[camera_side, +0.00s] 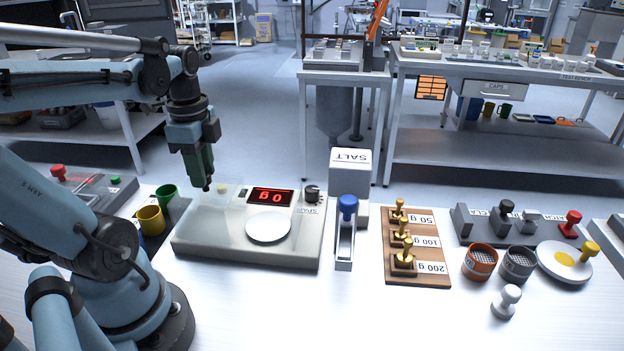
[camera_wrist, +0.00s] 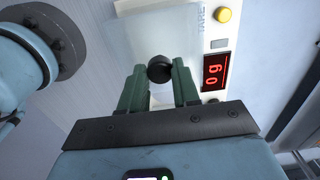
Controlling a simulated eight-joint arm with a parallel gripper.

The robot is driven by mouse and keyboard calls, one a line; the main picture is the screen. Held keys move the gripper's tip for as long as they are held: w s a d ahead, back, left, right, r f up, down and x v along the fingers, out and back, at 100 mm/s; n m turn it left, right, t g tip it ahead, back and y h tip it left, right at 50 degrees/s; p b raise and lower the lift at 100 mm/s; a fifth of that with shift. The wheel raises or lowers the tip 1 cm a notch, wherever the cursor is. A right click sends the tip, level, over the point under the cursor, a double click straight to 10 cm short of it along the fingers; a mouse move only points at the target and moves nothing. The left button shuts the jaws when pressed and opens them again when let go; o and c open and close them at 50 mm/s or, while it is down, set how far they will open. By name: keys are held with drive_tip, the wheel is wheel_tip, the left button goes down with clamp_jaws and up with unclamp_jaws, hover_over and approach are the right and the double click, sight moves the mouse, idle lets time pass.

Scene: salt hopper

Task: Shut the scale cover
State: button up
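The scale (camera_side: 185,248) stands on the bench with a bare white round pan (camera_side: 268,228) and a red display reading 0 g. It also shows in the wrist view (camera_wrist: 196,20). A pale see-through cover (camera_side: 218,226) seems to lie over the scale's left part, clear of the pan; its edges are faint. A black round knob (camera_wrist: 159,68) lies between the green fingertips of my gripper (camera_wrist: 160,66). In the side view my gripper (camera_side: 205,180) points down above the scale's left end. The fingers are apart at the knob's two sides; whether they press on it I cannot tell.
Green (camera_side: 166,194) and yellow (camera_side: 151,220) cups stand left of the scale. A white salt hopper (camera_side: 350,165) stands behind right, with a blue-knobbed holder (camera_side: 346,235) in front. A wooden weight board (camera_side: 432,262) lies farther right. Bench in front of the scale is clear.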

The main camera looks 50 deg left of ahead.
clamp_jaws()
drive_tip(key=shift+w, duration=0.1)
drive_tip(key=w+d, duration=0.8)
drive_tip(key=shift+w+d, duration=0.35)
drive_tip(key=o, duration=0.7)
unclamp_jaws()
drive_tip(key=shift+s, duration=0.1)
drive_tip(key=shift+r, duration=0.1)
wheel_tip(320, 180, up, 12)
drive_tip(key=shift+f, duration=0.1)
